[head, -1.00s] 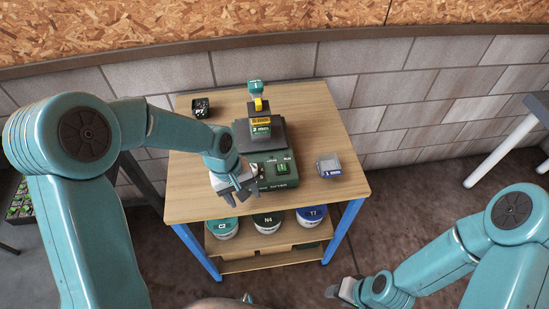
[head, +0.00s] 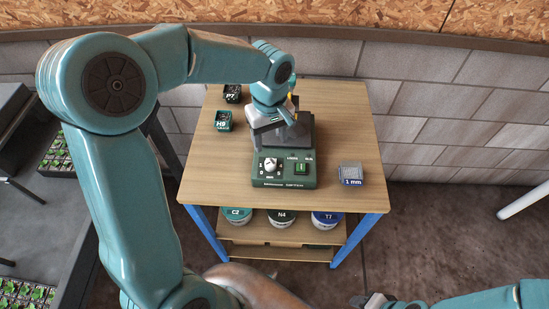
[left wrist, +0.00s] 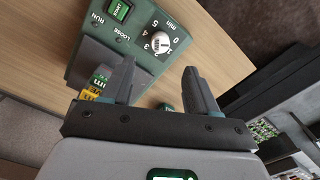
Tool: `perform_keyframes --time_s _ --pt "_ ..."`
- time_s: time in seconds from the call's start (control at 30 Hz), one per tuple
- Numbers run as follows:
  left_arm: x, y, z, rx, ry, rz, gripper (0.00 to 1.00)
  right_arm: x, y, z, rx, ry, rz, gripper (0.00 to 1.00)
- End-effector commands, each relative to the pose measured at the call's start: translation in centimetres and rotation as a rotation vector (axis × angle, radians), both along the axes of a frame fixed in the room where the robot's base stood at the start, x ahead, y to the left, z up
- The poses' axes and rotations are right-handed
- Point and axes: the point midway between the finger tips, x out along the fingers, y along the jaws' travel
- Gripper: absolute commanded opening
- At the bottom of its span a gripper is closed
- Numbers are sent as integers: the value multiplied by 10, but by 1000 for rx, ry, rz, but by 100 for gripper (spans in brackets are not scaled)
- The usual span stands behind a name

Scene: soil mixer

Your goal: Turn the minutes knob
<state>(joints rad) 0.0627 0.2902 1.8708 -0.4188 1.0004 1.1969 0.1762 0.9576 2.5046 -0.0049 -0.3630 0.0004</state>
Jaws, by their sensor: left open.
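The minutes knob (head: 271,165) is a pale round knob on the left of the dark green control panel (head: 262,182), at the front of the mixer. In the left wrist view the knob (left wrist: 161,42) shows with its number scale and "min" label, just beyond the gap between my fingertips. My left gripper (left wrist: 160,69) is open and empty, and its fingers do not touch the knob. In the head view my left gripper (head: 279,126) is above and behind the panel, covering part of the mixer. My right gripper (head: 365,300) is low at the bottom edge, its jaws unclear.
A green START button (head: 302,168) sits right of the knob. A grey "1 mm" box (head: 351,174) stands at the table's right. Small pots P7 (head: 233,93) and H9 (head: 223,121) stand at the left. The wooden tabletop (head: 215,175) is bare at front left.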

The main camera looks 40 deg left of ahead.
Motion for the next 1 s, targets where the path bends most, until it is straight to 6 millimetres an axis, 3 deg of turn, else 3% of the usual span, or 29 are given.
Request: perform_keyframes --time_s 0.2,0.4,0.6,0.83,0.87,1.0 --pt "0 -1 -53 -1 5 -1 59 0 0 2 0 0 0 43" --pt "4 -2 -87 -1 2 -3 59 0 0 4 0 0 0 43" --pt "6 -3 -100 -1 0 -4 59 0 0 4 0 0 0 43" --pt "6 -3 -100 -1 0 -5 59 0 0 4 0 0 0 43" --pt "6 -3 -100 -1 0 -5 56 0 0 4 0 0 0 43" --pt "6 -3 -100 -1 0 -5 10 0 0 4 0 0 0 43"
